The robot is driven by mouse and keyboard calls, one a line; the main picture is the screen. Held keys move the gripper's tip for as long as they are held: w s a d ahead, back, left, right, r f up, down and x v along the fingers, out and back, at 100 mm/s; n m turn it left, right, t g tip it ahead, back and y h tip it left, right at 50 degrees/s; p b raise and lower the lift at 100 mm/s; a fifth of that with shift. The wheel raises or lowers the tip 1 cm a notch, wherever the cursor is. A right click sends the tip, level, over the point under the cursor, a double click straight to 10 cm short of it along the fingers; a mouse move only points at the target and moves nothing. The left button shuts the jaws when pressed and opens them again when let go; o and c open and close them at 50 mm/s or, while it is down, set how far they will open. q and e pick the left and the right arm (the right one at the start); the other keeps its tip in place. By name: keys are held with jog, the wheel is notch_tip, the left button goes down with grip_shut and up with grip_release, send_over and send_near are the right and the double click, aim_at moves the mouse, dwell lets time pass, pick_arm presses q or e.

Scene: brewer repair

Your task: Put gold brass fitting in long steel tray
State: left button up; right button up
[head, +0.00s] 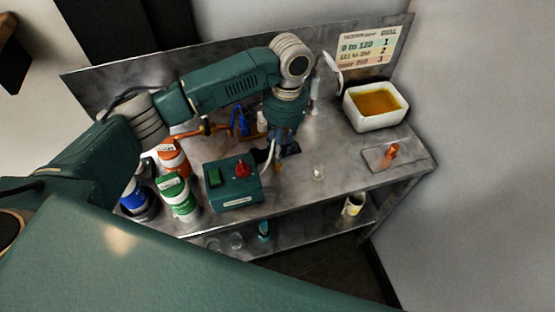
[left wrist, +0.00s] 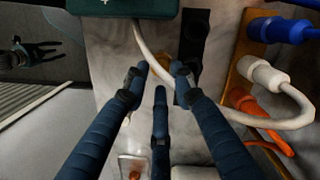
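My left gripper (head: 279,158) points down over the middle of the steel bench, just right of the green box. In the left wrist view its three blue fingers (left wrist: 158,80) are apart, with a gap between the tips. A small gold piece, which looks like the brass fitting (head: 277,169), shows just below the fingertips in the head view. The fingers partly hide it, and I cannot tell whether they touch it. A flat steel tray (head: 374,154) lies near the bench's right end with a copper-coloured piece (head: 391,152) on it. My right gripper is not in view.
The green box (head: 233,186) with a red knob stands left of the gripper. Several bottles (head: 178,197) stand farther left. A white cable (left wrist: 152,48) runs close by the fingers. A small clear item (head: 318,172) and a white tub of amber liquid (head: 376,106) are to the right.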

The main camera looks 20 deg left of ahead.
pick_arm(q)
jog(key=shift+s+a+f, duration=0.1)
jog(key=shift+s+f, duration=0.05)
jog(key=shift+f, duration=0.4)
jog(key=shift+s+a+f, duration=0.1)
jog(key=shift+f, duration=0.75)
jog(key=shift+c, duration=0.8)
grip_shut()
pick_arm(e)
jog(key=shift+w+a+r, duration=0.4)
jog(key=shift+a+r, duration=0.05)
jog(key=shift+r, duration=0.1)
